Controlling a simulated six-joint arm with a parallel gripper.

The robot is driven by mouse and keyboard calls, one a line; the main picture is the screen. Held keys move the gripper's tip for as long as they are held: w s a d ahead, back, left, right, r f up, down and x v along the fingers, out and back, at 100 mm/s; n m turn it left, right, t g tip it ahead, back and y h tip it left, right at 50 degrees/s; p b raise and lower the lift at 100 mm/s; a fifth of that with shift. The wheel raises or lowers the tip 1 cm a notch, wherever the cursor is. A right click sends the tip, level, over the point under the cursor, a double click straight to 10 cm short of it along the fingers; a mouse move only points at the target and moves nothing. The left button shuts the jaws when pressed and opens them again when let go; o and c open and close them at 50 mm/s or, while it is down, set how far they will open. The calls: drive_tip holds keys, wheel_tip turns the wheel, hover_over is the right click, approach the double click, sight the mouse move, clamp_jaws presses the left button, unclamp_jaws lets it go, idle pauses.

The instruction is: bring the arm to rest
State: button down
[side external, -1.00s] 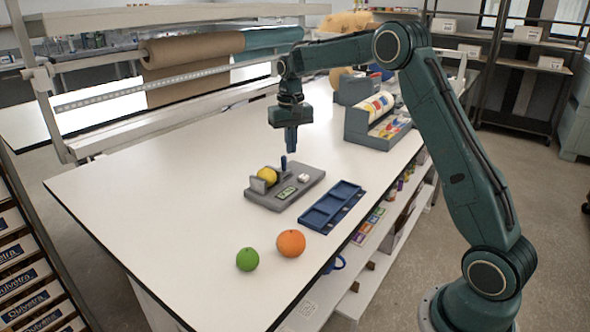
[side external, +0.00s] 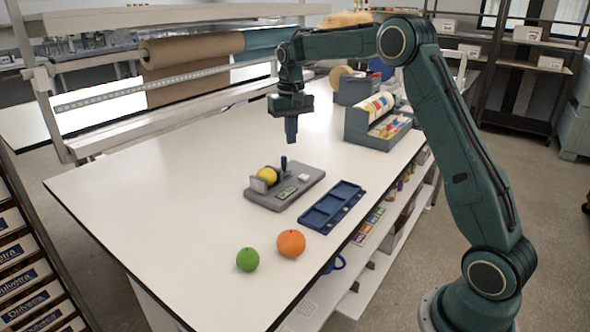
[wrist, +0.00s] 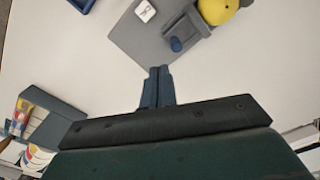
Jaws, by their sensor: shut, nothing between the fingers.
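My gripper (side external: 291,138) is shut and empty. It points down above the white table, higher than the grey device and behind it in the side view. In the wrist view my gripper (wrist: 160,72) shows its two fingers together, with nothing between them.
A blue compartment tray (side external: 318,219), a green ball (side external: 247,259) and an orange ball (side external: 291,243) lie near the table's front edge. A grey bin (side external: 362,125) with rolls stands at the right. The left part of the table (side external: 160,180) is clear.

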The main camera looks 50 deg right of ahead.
drive_tip(key=s+a+r+n+t, duration=0.1)
drive_tip(key=s+a+r+n, duration=0.1)
drive_tip(key=s+a+r, duration=0.5)
drive_tip(key=s+a+r+n+t, duration=0.1)
drive_tip(key=s+a+r+t, duration=0.2)
drive_tip(key=s, duration=0.6)
drive_tip(key=s+a+f+n, duration=0.1)
drive_tip(key=s+a+f, duration=0.1)
drive_tip(key=s, duration=0.6)
drive_tip(key=s+a+f+n+t, duration=0.1)
drive_tip(key=s+a, duration=0.3)
drive_tip(key=s, duration=0.5)
drive_tip(key=shift+s+a+f+n+t, duration=0.3)
drive_tip(key=shift+f+n, duration=0.2)
drive_tip(key=shift+f, duration=0.25)
